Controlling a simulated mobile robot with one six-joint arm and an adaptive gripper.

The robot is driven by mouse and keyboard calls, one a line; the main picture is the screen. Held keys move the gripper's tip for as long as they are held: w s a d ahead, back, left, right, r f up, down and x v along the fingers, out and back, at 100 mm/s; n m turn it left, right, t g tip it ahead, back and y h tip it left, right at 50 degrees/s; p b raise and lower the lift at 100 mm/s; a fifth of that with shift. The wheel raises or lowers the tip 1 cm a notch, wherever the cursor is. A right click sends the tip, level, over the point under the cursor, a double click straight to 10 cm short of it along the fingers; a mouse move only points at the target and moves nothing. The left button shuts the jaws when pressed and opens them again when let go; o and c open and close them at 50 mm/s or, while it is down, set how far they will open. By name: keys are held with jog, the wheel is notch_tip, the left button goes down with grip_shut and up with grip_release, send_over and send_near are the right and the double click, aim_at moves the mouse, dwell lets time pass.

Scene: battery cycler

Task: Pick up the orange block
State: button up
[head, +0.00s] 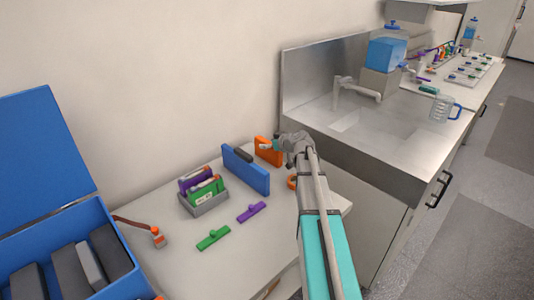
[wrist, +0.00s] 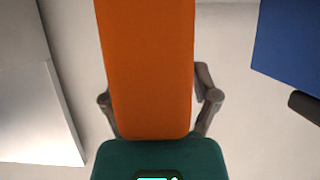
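The orange block (head: 265,152) stands near the back right of the table, by the wall, in the head view. My gripper (head: 272,147) is at its right side, and the arm partly covers it. In the wrist view the orange block (wrist: 147,65) fills the middle from the top edge down to the teal gripper body. My gripper's fingers (wrist: 157,98) show on either side of it. The block hides part of them, so I cannot tell whether they press on it.
A blue block (head: 246,172) stands just left of the orange one. A grey holder (head: 208,204) with purple and green items and loose green (head: 213,238) and purple (head: 251,212) pieces lie farther left. A sink counter (head: 350,135) borders the table on the right.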

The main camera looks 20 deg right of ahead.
jog(key=c, duration=0.7)
jog(key=shift+r, duration=0.15)
notch_tip(320, 180, up, 3)
jog(key=p, duration=0.3)
jog(key=s+d+r+p, duration=0.4)
jog(key=d+r+p, duration=0.1)
jog(key=s+d+r+p, duration=0.4)
jog(key=s+d+p, duration=0.1)
jog(key=shift+s+d+r, duration=0.2)
jog(key=shift+s+r, duration=0.05)
jog(key=shift+r, duration=0.1)
dwell(0.4)
